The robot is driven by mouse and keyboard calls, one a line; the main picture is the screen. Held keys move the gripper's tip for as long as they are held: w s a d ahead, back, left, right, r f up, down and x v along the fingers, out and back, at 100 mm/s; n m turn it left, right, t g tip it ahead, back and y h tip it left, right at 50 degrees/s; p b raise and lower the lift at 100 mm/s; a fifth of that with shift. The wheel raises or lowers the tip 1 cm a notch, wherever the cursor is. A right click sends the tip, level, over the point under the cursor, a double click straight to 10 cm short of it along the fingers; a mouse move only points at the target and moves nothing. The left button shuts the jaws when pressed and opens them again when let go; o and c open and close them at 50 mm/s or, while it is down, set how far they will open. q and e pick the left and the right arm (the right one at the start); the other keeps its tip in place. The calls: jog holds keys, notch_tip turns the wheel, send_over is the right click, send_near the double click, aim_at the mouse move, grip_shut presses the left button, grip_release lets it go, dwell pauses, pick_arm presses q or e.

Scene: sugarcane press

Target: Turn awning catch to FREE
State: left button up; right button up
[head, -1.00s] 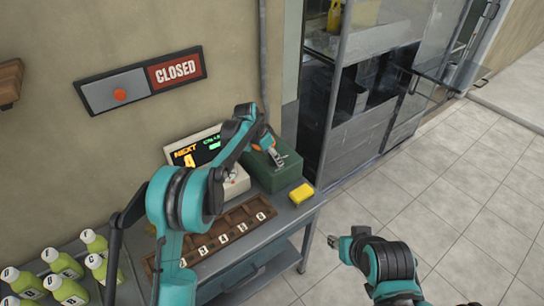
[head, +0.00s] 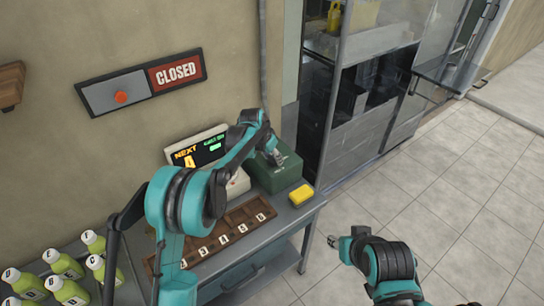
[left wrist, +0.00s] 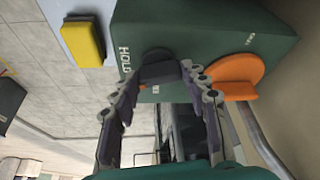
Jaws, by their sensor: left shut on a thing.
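The green box (head: 274,178) stands on the right end of the bench, against the wall. In the left wrist view its face (left wrist: 205,25) carries the word HOLD at left and a smaller, hard-to-read label at right. A dark block on a round hub (left wrist: 160,73) sits beside HOLD; it looks like the catch handle. An orange rounded piece (left wrist: 237,72) lies to its right. My left gripper (head: 277,158) is at the box, its fingers closed around the dark block. My right gripper (head: 334,242) is low over the floor; its jaws are too small to judge.
A yellow block (head: 301,195) lies at the bench corner beside the box. A lit NEXT display (head: 197,150), a brown numbered tray (head: 228,228) and several green bottles (head: 65,268) are on the bench. A CLOSED sign (head: 140,80) hangs above. Floor at right is clear.

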pick_arm(q)
jog(key=n, duration=0.1)
jog(key=n+y, duration=0.1)
jog(key=n, duration=0.1)
jog(key=shift+s+d+n+t+p, duration=0.1)
jog(key=shift+d+n+t+p, duration=0.05)
jog(key=shift+n+t+p, duration=0.2)
jog(key=n+y, duration=0.2)
jog(key=n, duration=0.2)
jog(key=shift+d+n+p, duration=0.1)
jog(key=shift+n+p, duration=0.15)
jog(key=shift+p, duration=0.1)
jog(key=n+y, duration=0.1)
jog(key=n, duration=0.2)
jog(key=n+y+p, duration=0.1)
jog(key=n, duration=0.2)
jog(key=shift+d, duration=0.15)
jog(key=shift+n, duration=0.4)
jog(key=o, duration=1.2)
jog(key=shift+c, duration=0.2)
jog(key=shift+r+y, duration=0.1)
jog(key=shift+y, duration=0.2)
jog(key=v, duration=1.1)
jog(key=shift+w+r, duration=0.25)
jog(key=shift+r, duration=0.25)
